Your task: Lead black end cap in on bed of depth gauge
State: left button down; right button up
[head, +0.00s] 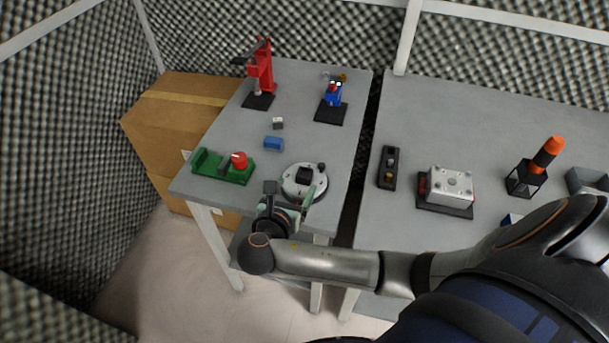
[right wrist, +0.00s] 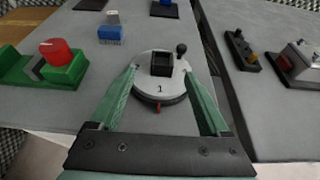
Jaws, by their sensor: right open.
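A black end cap (head: 304,175), square with a hollow top, sits on a white round turntable marked 1; it also shows in the right wrist view (right wrist: 162,64). My right gripper (head: 292,197) is open and empty. In the right wrist view its green fingers (right wrist: 165,88) stand apart on either side of the turntable's near part, with the cap beyond and between them. I cannot tell for certain which fixture is the depth gauge. A blue device (head: 333,94) on a black base and a red column stand (head: 265,68) on a black base are at the table's back. My left gripper is not in view.
The white turntable (head: 291,184) has a black knob at its edge. A green fixture (head: 236,177) with a red knob, a blue block (head: 273,144) and a small grey-and-black piece (head: 278,123) stand to the left. A gap separates the right table (head: 445,125), which holds several devices.

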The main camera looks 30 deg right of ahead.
aim_at(302, 179)
jog(key=x, duration=0.6)
jog(key=shift+s+f, duration=0.15)
grip_shut()
dwell(0.5)
